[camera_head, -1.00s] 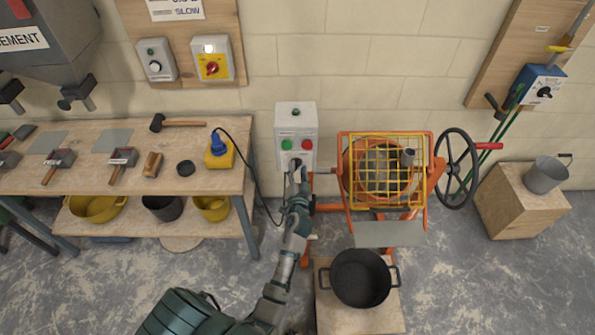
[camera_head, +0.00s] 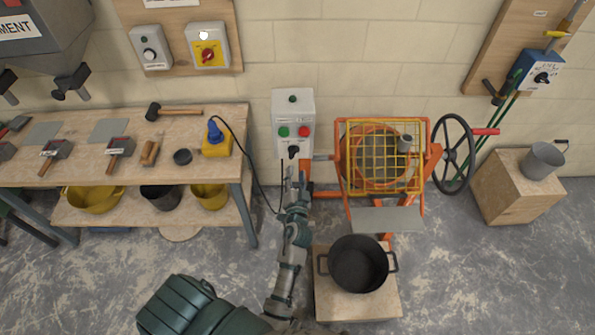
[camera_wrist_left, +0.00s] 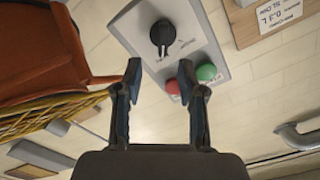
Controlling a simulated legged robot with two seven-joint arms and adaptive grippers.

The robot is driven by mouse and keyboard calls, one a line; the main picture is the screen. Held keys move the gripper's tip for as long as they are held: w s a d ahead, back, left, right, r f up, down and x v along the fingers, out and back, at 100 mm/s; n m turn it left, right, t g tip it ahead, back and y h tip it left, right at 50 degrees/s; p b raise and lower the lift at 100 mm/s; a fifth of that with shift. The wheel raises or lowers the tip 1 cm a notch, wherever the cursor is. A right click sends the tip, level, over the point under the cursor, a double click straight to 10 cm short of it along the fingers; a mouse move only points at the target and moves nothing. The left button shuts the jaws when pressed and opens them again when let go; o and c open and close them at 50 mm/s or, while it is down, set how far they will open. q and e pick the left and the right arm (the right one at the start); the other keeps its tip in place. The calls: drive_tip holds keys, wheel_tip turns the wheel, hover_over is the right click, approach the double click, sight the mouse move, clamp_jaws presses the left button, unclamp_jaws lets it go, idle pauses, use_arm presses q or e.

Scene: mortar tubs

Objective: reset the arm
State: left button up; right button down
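My left arm reaches up from the bottom of the head view. Its gripper (camera_head: 295,180) is just below the grey control box (camera_head: 293,105) on the wall. In the left wrist view the gripper (camera_wrist_left: 163,90) is open, with its two fingers apart and nothing between them. The control box also shows there (camera_wrist_left: 200,35), beyond the fingertips, with a black knob (camera_wrist_left: 163,35), a red button (camera_wrist_left: 172,87) and a green button (camera_wrist_left: 206,72). The fingers appear apart from the knob. My right gripper is in neither view.
The orange mixer (camera_head: 380,160) with its yellow grid and black handwheel (camera_head: 454,153) stands right of the gripper. A black tub (camera_head: 358,264) sits on a wooden block below. A workbench (camera_head: 60,180) with tools is at left. A black cable hangs between bench and box.

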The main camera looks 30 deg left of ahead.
use_arm(q)
drive_tip(key=shift+f, duration=0.1)
drive_tip(key=d+f+m+g+h, duration=0.1)
drive_tip(key=d+f+h, duration=0.15)
drive_tip(key=f, duration=0.55)
drive_tip(key=d+f+m+g+h, duration=0.15)
drive_tip(key=d+f, duration=0.25)
drive_tip(key=f, duration=0.5)
drive_tip(key=s+d+f+g+h, duration=0.25)
drive_tip(key=s+f, duration=0.35)
drive_tip(key=f, duration=0.6)
drive_tip(key=s+d+f+g+h, duration=0.25)
drive_tip(key=s+f, duration=0.45)
drive_tip(key=f, duration=0.4)
drive_tip(key=s+a+f+g, duration=0.1)
drive_tip(key=s+f+g, duration=0.1)
drive_tip(key=s+f, duration=0.4)
drive_tip(key=s+a+f+g, duration=0.2)
drive_tip(key=s+f, duration=0.4)
drive_tip(key=s, duration=1.1)
drive_tip(key=s+a+f+n+g, duration=0.1)
drive_tip(key=s+f, duration=0.5)
drive_tip(key=s, duration=0.6)
drive_tip(key=shift+s+a+g, duration=0.25)
drive_tip(key=shift+a+g, duration=0.3)
drive_tip(key=shift+g, duration=0.4)
